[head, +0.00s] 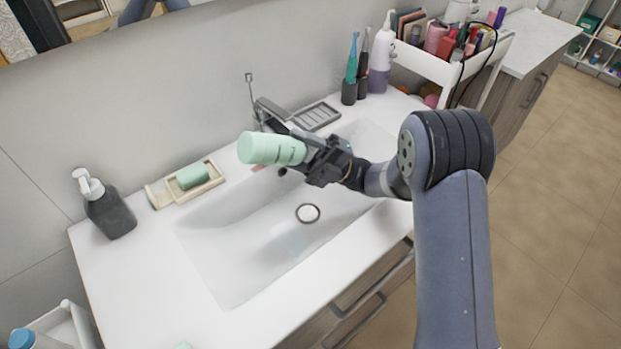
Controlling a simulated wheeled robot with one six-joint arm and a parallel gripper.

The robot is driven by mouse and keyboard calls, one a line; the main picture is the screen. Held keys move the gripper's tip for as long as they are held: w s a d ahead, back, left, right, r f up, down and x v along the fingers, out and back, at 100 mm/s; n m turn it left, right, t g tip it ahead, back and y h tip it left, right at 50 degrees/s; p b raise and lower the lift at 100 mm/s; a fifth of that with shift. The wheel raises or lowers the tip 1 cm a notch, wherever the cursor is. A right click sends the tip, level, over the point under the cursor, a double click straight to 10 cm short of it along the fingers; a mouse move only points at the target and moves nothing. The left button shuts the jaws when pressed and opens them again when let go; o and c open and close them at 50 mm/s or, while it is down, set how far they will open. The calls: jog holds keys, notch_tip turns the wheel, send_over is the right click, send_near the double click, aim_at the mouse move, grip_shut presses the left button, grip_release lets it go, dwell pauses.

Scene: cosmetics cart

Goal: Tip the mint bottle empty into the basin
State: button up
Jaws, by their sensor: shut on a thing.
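The mint bottle (262,148) is held over the back part of the white basin (225,245). It lies about level, its broad end toward the left of the head view. My gripper (310,155) is shut on the bottle's right part and comes in from the right. The bottle's mouth is hidden by the gripper or too small to tell. The basin shows a round drain (307,213) below and right of the bottle. No stream from the bottle is visible.
The faucet (272,112) stands close behind the bottle. A soap dish (188,182) with green soap and a dark dispenser (108,206) stand left. A toothbrush cup (349,92), a lilac pump bottle (381,55) and a loaded white cart (440,68) are at the back right.

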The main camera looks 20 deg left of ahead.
jog(key=shift+s+r+n+h+p, duration=0.1)
jog(key=shift+r+n+h+p, duration=0.2)
jog(key=shift+p, duration=0.55)
jog(key=shift+a+f+p, duration=0.1)
jog(key=shift+p, duration=0.55)
jog(key=shift+f, duration=0.45)
jog(key=p, duration=0.3)
jog(key=shift+h+p, duration=0.3)
jog(key=shift+p, duration=0.1)
jog(key=p, duration=0.3)
jog(key=shift+s+f+n, duration=0.1)
jog(key=shift+n, duration=0.2)
